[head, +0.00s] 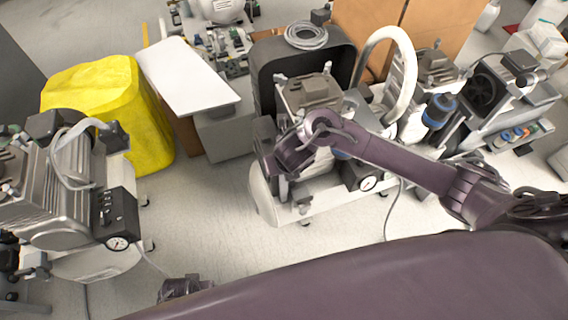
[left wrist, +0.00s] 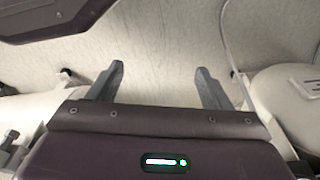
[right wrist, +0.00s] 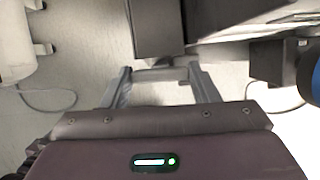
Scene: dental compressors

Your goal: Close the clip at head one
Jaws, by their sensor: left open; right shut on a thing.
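The middle compressor (head: 308,92) stands on a pale tank, with my right gripper (head: 284,165) at its front left side. In the right wrist view my right gripper (right wrist: 158,84) has its fingertips against a light grey part (right wrist: 160,72), just below a dark grey box-shaped part of the compressor (right wrist: 158,28). I cannot tell the clip apart from this part, and in the head view my own gripper hides the spot. My left gripper (left wrist: 160,80) is open and empty over the floor, between pale tank shapes. Its wrist shows at the bottom of the head view (head: 185,288).
Another compressor (head: 75,190) with a gauge stands at the left. A yellow-covered bin (head: 105,100) and a white-topped cabinet (head: 188,75) stand behind. A blue canister (head: 440,110) and a white hose (head: 405,75) are right of the middle compressor. The floor between the compressors is clear.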

